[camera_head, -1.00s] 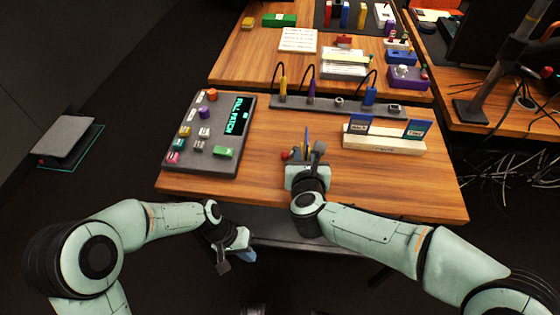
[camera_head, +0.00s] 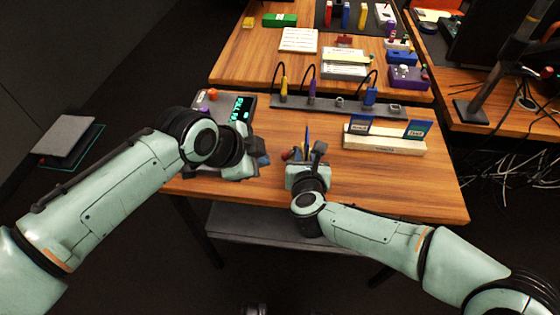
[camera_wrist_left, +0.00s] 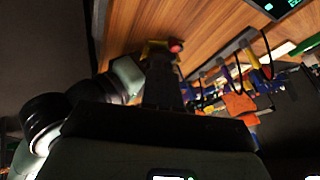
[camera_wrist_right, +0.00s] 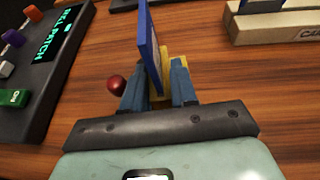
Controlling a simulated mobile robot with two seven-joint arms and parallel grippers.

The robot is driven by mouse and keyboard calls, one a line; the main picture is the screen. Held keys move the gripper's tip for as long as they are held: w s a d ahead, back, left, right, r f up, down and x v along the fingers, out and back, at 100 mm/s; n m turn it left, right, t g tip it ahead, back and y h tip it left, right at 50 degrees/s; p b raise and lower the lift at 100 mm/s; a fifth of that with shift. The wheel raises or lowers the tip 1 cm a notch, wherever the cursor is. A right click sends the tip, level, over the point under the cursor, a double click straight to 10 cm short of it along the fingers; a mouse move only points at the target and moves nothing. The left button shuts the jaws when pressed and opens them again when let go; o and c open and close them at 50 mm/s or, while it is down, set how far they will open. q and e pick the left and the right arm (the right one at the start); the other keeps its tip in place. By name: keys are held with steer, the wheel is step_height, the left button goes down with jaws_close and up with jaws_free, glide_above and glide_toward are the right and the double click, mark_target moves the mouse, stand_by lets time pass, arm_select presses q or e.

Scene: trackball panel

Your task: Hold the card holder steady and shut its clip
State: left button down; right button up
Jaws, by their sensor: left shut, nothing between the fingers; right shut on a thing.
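The small yellow card holder (camera_wrist_right: 166,72) stands on the wooden table with a blue card (camera_wrist_right: 149,48) upright in it. A red ball knob (camera_wrist_right: 116,85), apparently the clip's end, sticks out on its left; I cannot tell how far the clip is closed. The knob also shows in the head view (camera_head: 286,155) and left wrist view (camera_wrist_left: 174,46). My right gripper (camera_wrist_right: 160,88) is shut on the holder, a finger on each side. My left gripper (camera_head: 264,160) is shut and empty, just left of the holder; its dark fingers (camera_wrist_left: 163,78) point toward it.
A dark button panel (camera_wrist_right: 50,60) with a green-lettered screen lies left, partly under my left arm. A pale card rack (camera_head: 384,143) with two blue cards stands right. A grey strip (camera_head: 330,105) with cabled plugs lies behind. Wood between holder and rack is clear.

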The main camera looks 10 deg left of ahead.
arm_select(q)
steer(key=shift+w+d+r, duration=0.1)
steer(key=shift+w+r, duration=0.05)
steer(key=shift+r, duration=0.15)
steer(key=shift+f, duration=0.1)
glide_toward(291, 153)
steer(key=f, duration=0.1)
steer(key=d+f, duration=0.1)
steer(key=f, duration=0.1)
steer(key=s+f, duration=0.1)
steer(key=f, duration=0.1)
steer(key=shift+s+d, duration=0.1)
steer(key=shift+d, duration=0.1)
steer(key=shift+a+m, duration=0.1)
steer(key=shift+m, duration=0.2)
steer(key=shift+a+m, duration=0.2)
steer(key=shift+m, duration=0.1)
